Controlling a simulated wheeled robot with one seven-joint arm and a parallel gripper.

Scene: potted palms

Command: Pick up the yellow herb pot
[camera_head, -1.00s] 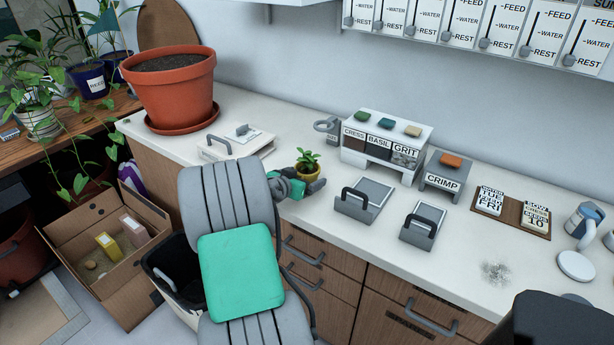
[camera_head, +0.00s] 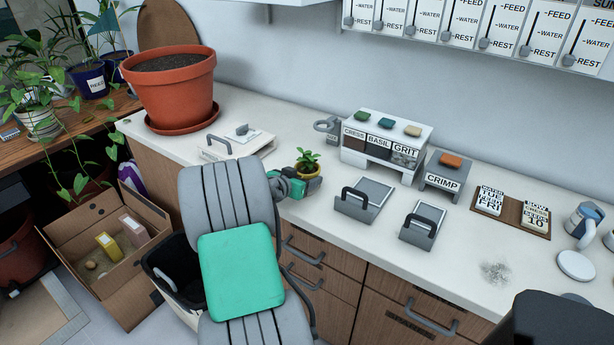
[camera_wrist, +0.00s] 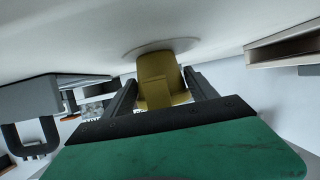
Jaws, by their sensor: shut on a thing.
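The yellow herb pot (camera_head: 306,172) with a small green plant (camera_head: 307,158) stands upright at the counter's front left, by the edge. My gripper (camera_head: 305,182) is at the pot, coming from the left and front. In the wrist view the yellow pot (camera_wrist: 157,76) sits between the two dark fingers of my gripper (camera_wrist: 160,95), which is shut on it. The pot's base appears to meet the white counter surface in the wrist view; I cannot tell whether there is a small gap.
A large terracotta pot (camera_head: 172,90) stands at the counter's left end. An open cardboard box (camera_head: 92,218) is on the floor left.

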